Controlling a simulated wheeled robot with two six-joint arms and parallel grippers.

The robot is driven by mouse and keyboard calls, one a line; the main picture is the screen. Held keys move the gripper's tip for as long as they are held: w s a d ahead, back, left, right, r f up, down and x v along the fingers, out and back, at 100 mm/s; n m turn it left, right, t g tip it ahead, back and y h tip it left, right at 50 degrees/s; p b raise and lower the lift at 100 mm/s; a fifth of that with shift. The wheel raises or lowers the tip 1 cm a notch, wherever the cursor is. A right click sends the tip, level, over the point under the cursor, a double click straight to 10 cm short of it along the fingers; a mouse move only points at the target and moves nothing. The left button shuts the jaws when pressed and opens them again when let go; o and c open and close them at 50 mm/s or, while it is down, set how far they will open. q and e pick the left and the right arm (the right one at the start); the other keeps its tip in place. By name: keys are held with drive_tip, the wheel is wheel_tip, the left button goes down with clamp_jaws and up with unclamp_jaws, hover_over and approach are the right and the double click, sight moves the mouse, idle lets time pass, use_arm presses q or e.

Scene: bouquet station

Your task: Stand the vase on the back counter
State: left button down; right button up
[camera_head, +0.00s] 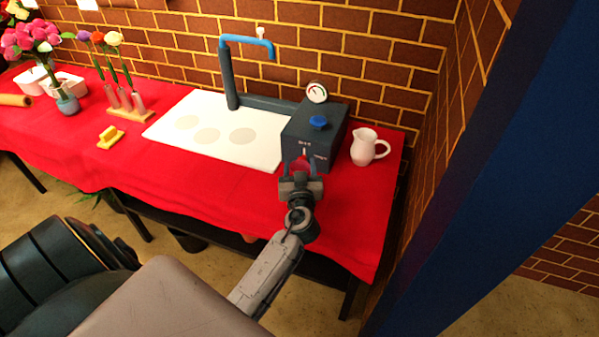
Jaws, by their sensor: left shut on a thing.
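The back counter is a table under a red cloth (200,180) along the brick wall. A small grey-blue vase (67,103) with pink flowers stands on its left part; I cannot tell if it is the task's vase. My left gripper (301,172) is at the front of a dark box-shaped machine (315,132), far to the right of that vase. It is shut on a small red part (301,164) at the machine's front, mostly hidden by the fingers. My right gripper is not in view.
A white pitcher (366,147) stands right of the machine. A white board (190,142) with round grey spots lies left of it, under a blue-tipped pipe (247,42). A stand with flower tubes (131,113) and a yellow block (110,136) are further left. A blue post (480,170) rises at right.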

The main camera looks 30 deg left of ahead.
use_arm(q)
wheel_tip(320, 180, down, 3)
drive_tip(key=shift+r, duration=0.1)
drive_tip(key=c, duration=0.6)
unclamp_jaws()
